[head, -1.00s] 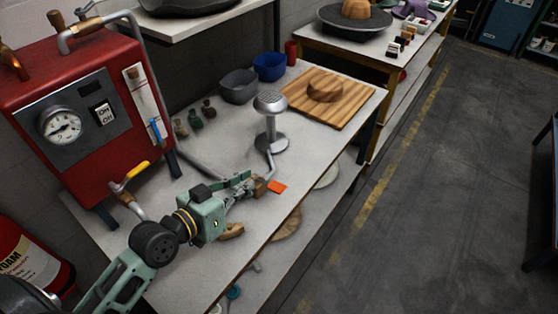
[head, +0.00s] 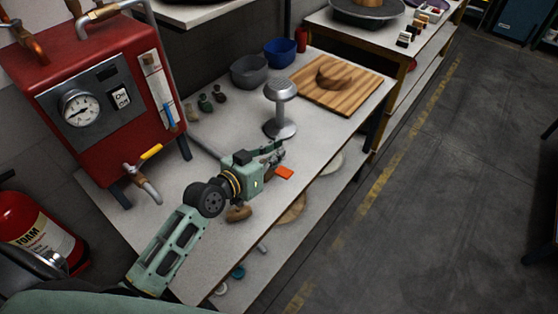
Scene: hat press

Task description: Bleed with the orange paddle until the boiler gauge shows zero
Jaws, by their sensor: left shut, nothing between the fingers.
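The red boiler (head: 105,110) stands at the left of the bench, with a round white gauge (head: 80,109) on its dark front panel. The gauge's needle is too small to read surely. The small orange paddle (head: 285,173) sits near the bench's front edge, in front of the metal steam head stand (head: 281,108). My left gripper (head: 279,150) is shut and empty. Its fingertips are just behind the paddle in the picture, between it and the stand's base; whether they touch anything is unclear. My right gripper is not in view.
A wooden board with a brown block (head: 333,75), a grey bowl (head: 250,71) and a blue bowl (head: 280,51) are farther back. A yellow-handled valve (head: 150,152) juts from the boiler. A red extinguisher (head: 35,230) is at lower left.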

